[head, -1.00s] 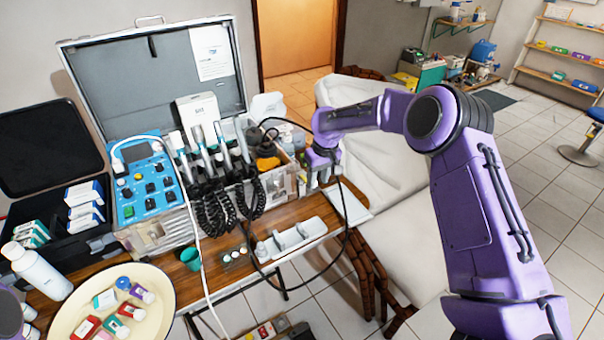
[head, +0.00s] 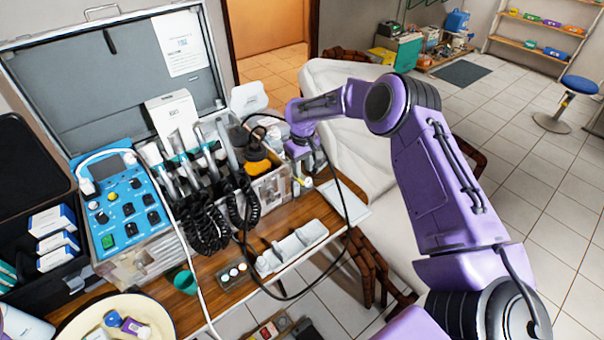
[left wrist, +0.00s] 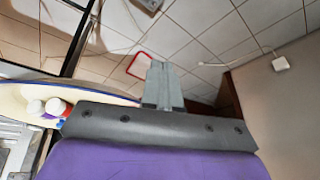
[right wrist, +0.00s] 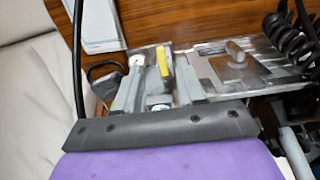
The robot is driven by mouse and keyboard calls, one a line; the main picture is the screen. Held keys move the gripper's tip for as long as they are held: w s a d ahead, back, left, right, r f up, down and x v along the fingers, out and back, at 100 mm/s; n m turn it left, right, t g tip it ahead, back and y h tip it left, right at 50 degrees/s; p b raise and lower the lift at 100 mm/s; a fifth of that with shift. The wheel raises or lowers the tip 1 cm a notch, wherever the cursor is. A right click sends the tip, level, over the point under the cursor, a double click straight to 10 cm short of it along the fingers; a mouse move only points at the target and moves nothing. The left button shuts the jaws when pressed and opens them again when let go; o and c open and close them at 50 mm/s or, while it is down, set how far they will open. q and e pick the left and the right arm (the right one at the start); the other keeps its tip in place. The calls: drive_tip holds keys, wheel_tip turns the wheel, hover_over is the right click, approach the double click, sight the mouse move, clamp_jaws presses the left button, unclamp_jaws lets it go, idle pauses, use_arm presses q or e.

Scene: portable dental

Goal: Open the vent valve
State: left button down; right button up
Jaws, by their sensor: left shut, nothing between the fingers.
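A small yellow lever (right wrist: 164,62), which looks like the vent valve handle, stands at the side of the metal case (right wrist: 240,70). In the head view its yellow tip (head: 303,182) shows just below my right gripper (head: 304,168). In the right wrist view my right gripper (right wrist: 158,75) is open, its fingers on either side of the lever and of a white, red-marked fitting (right wrist: 136,62). I cannot tell whether a finger touches the lever. My left gripper (left wrist: 162,85) is shut and empty over the floor side of the table, beside a cream bowl.
The blue control unit (head: 130,205) and coiled black hoses (head: 205,225) stand left of my right arm. A black cable (head: 345,225) loops beside the gripper. A white chair (head: 400,215) is to the right.

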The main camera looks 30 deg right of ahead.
sight(301, 181)
drive_tip(key=f, duration=0.5)
drive_tip(key=shift+w+a+p, duration=0.15)
drive_tip(key=shift+w+p, duration=0.15)
drive_tip(key=shift+p, duration=0.1)
drive_tip(key=shift+s, duration=0.15)
drive_tip(key=shift+c, duration=0.3)
clamp_jaws()
